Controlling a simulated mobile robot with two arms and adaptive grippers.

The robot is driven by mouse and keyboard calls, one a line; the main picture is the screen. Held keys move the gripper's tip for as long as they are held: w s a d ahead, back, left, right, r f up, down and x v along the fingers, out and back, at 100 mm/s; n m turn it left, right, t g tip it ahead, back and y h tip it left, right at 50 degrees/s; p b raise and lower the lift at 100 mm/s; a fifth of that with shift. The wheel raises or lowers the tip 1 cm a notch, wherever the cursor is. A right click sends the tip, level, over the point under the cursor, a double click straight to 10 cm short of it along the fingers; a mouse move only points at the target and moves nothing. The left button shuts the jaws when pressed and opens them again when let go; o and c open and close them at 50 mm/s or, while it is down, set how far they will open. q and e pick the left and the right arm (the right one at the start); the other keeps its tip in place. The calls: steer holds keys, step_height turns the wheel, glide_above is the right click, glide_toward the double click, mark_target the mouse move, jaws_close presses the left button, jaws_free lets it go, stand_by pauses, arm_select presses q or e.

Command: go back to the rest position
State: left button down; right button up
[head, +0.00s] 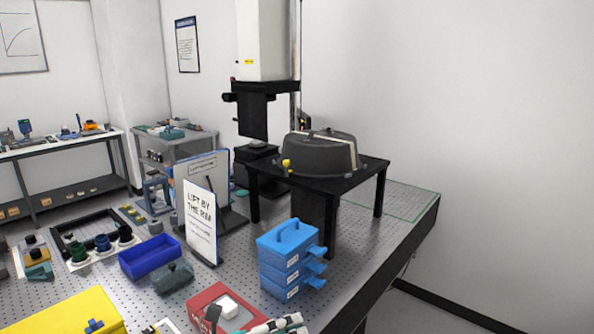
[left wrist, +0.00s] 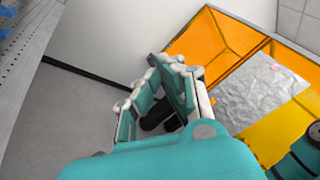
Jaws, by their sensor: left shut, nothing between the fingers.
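My left gripper (left wrist: 162,88) shows in the left wrist view, with teal and white fingers drawn together and nothing held. It hangs over the grey floor (left wrist: 75,115), clear of other things. In the head view a white and teal part of it (head: 278,325) shows at the bottom edge, in front of the bench, mostly cut off. My right gripper is in neither view.
The perforated bench (head: 240,268) holds blue stacked drawers (head: 286,255), a blue bin (head: 149,257), a "lift by the rim" sign (head: 201,220) and a black stand (head: 375,165). In the left wrist view, orange panels (left wrist: 232,48) and a crumpled silver sheet (left wrist: 262,92) lie at right.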

arm_select(q)
steer(key=w+a+r+n+t+y, duration=0.1)
steer(key=a+n+t+y, duration=0.45)
steer(key=n, duration=0.45)
steer(key=w+a+n+t+y, duration=0.2)
steer(key=a+n+t+y, duration=0.4)
steer(key=n, duration=0.5)
steer(key=s+a+f+n+g+y, duration=0.3)
steer(key=s+a+f+n+y, duration=0.15)
steer(key=f, duration=0.25)
steer(key=s+a+f+n+g+y, duration=0.3)
steer(key=a+f+n, duration=0.1)
steer(key=f+n, duration=0.25)
steer(key=s+f+n+g+h, duration=0.15)
steer(key=s+f+g, duration=0.35)
steer(key=s, duration=0.5)
steer(key=s+f+n+g, duration=0.2)
steer(key=s+f+g, duration=0.3)
steer(key=s, duration=0.4)
step_height(320, 180, down, 28)
steer(key=s+f+b, duration=0.1)
steer(key=b, duration=0.2)
steer(key=s+a+f+g+b, duration=0.2)
steer(key=s+f+b, duration=0.1)
steer(key=s+f, duration=1.4)
step_height(320, 180, down, 3)
steer(key=shift+s+a+f, duration=0.15)
steer(key=shift+a, duration=0.1)
